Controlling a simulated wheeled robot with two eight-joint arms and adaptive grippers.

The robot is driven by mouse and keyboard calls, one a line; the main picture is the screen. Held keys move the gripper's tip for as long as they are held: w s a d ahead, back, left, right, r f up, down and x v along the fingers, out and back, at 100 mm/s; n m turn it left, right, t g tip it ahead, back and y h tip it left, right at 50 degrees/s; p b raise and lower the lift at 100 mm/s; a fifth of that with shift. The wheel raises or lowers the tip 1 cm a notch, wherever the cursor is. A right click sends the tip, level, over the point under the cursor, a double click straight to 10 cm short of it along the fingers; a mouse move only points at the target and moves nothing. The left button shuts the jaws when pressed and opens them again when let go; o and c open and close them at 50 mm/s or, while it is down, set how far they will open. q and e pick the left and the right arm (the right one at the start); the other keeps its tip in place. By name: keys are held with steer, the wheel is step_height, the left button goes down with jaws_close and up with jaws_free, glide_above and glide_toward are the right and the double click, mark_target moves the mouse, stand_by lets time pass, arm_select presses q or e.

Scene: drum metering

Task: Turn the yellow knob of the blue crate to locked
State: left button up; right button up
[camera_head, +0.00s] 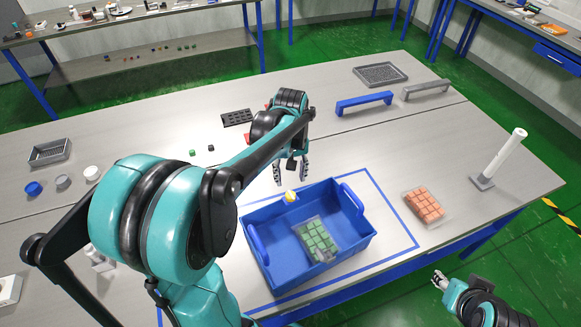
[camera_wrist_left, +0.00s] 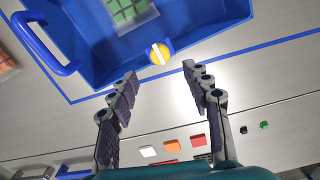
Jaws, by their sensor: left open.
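The blue crate (camera_head: 318,262) stands on the table inside a blue taped outline and holds a tray of green blocks (camera_head: 318,238). The yellow knob (camera_head: 290,197) is on the crate's far wall; in the left wrist view the knob (camera_wrist_left: 160,54) carries a white bar. My left gripper (camera_head: 291,178) is open and empty, just beyond the knob and above the table. In the left wrist view its two fingers (camera_wrist_left: 160,82) are spread to either side below the knob, apart from it. My right gripper (camera_head: 440,280) is low at the right, off the table; its jaw state is unclear.
A tray of orange blocks (camera_head: 424,205) lies right of the crate, and a white post (camera_head: 503,156) stands farther right. Blue (camera_head: 364,102) and grey (camera_head: 426,89) handles are at the back. A black rack (camera_head: 237,117) lies behind my left arm. White and blue caps lie at the left.

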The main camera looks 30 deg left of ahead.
arm_select(q)
step_height(320, 180, up, 4)
stand_by(0.7)
